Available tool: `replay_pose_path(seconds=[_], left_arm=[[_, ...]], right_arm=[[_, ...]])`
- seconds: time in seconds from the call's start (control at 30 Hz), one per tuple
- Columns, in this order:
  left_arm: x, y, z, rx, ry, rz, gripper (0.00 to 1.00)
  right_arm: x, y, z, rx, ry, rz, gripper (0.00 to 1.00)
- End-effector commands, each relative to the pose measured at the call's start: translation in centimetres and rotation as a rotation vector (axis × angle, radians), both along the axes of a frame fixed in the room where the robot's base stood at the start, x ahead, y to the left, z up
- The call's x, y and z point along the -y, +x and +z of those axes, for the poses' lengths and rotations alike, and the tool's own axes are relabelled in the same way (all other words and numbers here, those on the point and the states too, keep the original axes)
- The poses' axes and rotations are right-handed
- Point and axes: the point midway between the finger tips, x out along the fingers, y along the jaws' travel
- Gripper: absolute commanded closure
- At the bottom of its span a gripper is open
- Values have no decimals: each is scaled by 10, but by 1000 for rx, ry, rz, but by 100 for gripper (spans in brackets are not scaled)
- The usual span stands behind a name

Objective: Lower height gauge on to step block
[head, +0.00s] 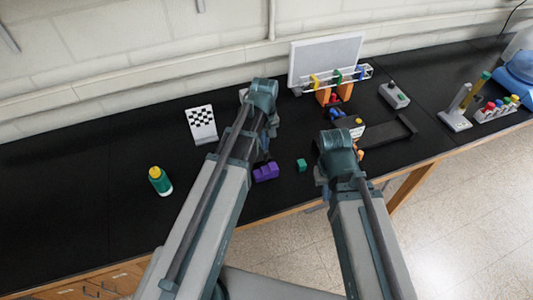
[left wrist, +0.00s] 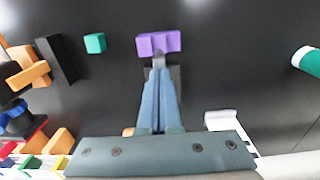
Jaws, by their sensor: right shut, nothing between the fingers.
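A purple stepped block (head: 266,172), which looks like the step block, lies on the black bench; it also shows in the left wrist view (left wrist: 158,43). My left gripper (left wrist: 158,64) points down just beside it, its fingers close together. A small light grey bit shows at the fingertips and a dark grey patch beside them; I cannot tell whether these belong to a held height gauge. I cannot identify the height gauge with certainty. My right gripper (head: 320,180) is shut and empty, right of the green cube, mostly hidden by its own wrist.
A green cube (head: 301,165) lies right of the purple block. A black bracket (head: 388,132), a grey button box (head: 394,95) and a tube rack (head: 497,110) are to the right. The left bench is mostly clear.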

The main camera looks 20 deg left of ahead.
Motion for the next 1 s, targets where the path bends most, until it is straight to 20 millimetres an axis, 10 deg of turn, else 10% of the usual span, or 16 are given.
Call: replay_pose_path(seconds=[1.0], left_arm=[[0,0,-31,0,0,0,100]], right_arm=[[0,0,-31,0,-1,5,100]])
